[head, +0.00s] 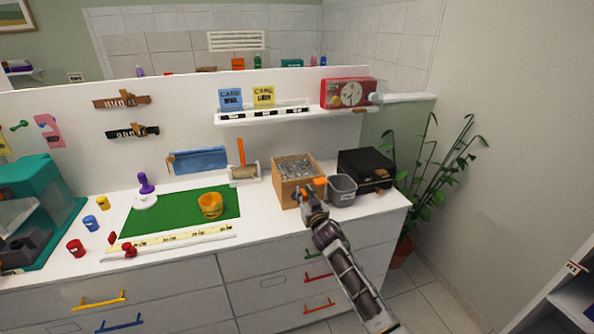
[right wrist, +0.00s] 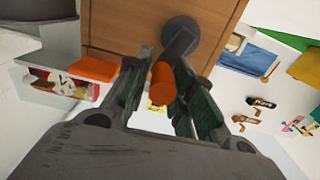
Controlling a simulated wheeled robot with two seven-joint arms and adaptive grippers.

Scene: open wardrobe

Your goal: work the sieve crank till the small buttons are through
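The sieve is a wooden box (head: 288,193) on the white counter, with many small grey pieces (head: 295,168) in its open top. An orange part (head: 320,183) sticks out at its right side, beside a grey bin (head: 342,193). In the right wrist view the crank (right wrist: 180,28) is a dark disc and arm on the wooden face, with an orange knob (right wrist: 163,82). My right gripper (head: 304,195) is at the box's front; in the wrist view its fingers (right wrist: 162,66) stand apart on either side of the knob, with a gap visible. My left gripper is out of view.
A black box (head: 366,168) stands behind the grey bin. A green mat (head: 170,222) with an orange cup (head: 210,205) lies further left.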

